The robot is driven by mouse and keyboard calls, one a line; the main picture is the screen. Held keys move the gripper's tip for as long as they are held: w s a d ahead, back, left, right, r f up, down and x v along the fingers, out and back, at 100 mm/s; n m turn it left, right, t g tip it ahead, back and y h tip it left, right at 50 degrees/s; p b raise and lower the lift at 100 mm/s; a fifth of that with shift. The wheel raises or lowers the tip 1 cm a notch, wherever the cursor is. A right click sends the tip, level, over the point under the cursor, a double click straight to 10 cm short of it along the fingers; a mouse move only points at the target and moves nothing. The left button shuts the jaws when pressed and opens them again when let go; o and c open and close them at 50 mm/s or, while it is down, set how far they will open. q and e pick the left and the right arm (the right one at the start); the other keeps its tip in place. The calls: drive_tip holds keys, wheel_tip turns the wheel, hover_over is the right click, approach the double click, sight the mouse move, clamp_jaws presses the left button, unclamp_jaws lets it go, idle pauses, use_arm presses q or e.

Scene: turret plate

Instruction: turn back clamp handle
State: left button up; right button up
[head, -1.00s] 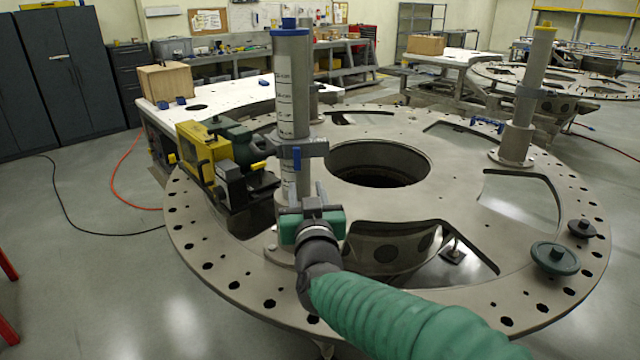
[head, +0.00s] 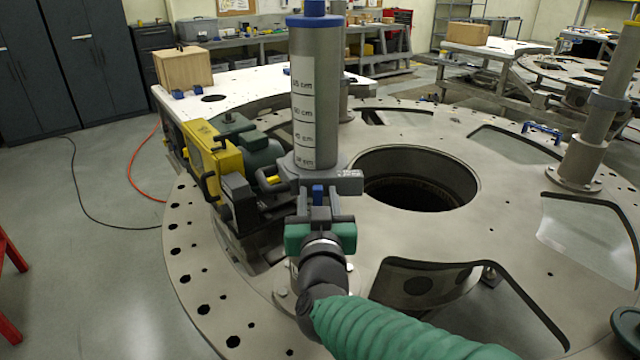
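A grey post (head: 317,110) with a blue cap and a white centimetre scale stands upright on the turret plate (head: 187,260). A dark grey clamp (head: 345,182) sits around its lower part. A blue piece (head: 318,192) shows on the clamp's near side, and a yellow-tipped lever (head: 272,180) sticks out to its left. My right gripper (head: 320,215), with green sides, is directly in front of and below the clamp, close to the blue piece. Its body hides the fingertips, so I cannot tell whether they touch or grip anything. My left gripper is out of view.
A yellow and green machine (head: 205,155) stands at the plate's left, close to the clamp. A large round hole (head: 415,180) lies right of the post. A second post (head: 590,130) stands at the right. A dark green knob (head: 626,328) is at the lower right edge.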

drive_tip(key=shift+s+a+r, duration=0.1)
drive_tip(key=shift+a, duration=0.05)
drive_tip(key=shift+s+a+r, duration=0.1)
drive_tip(key=shift+s+r, duration=0.2)
drive_tip(key=shift+s, duration=0.2)
drive_tip(key=shift+c, duration=0.9)
drive_tip(key=shift+w+d+f, duration=0.15)
drive_tip(key=shift+w+d, duration=0.05)
drive_tip(key=shift+d, duration=0.05)
drive_tip(key=c, duration=0.5)
clamp_jaws()
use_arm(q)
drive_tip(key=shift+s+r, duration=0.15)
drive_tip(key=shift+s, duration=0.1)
